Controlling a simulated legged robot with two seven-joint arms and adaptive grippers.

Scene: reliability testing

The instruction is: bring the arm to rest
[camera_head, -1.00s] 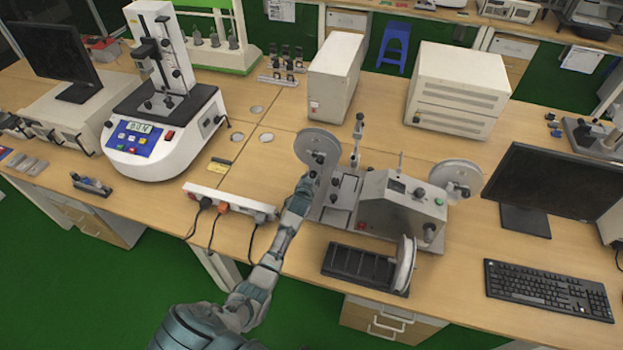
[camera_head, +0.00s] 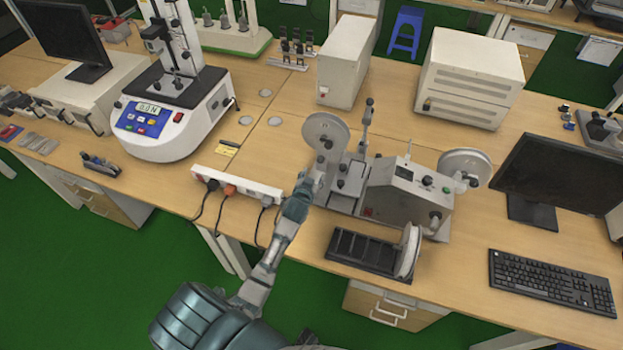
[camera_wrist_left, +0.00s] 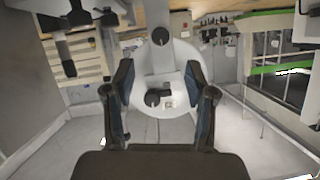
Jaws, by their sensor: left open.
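My left arm comes in from the bottom left in the head view. Its gripper (camera_head: 317,172) is just below the left reel (camera_head: 325,133) of a grey winding machine (camera_head: 400,195) on the bench. In the left wrist view the two fingers stand apart, so the gripper (camera_wrist_left: 160,72) is open. The pale round reel (camera_wrist_left: 158,88) shows beyond and between the fingers. I see nothing held. Whether a finger touches the reel I cannot tell. My right gripper is not in view.
A black tray (camera_head: 360,250) and an upright white reel (camera_head: 409,250) sit at the bench front. A power strip (camera_head: 238,186) with cables lies left of my gripper. A monitor (camera_head: 560,175) and keyboard (camera_head: 552,283) are at right. Green floor (camera_head: 120,280) is open at lower left.

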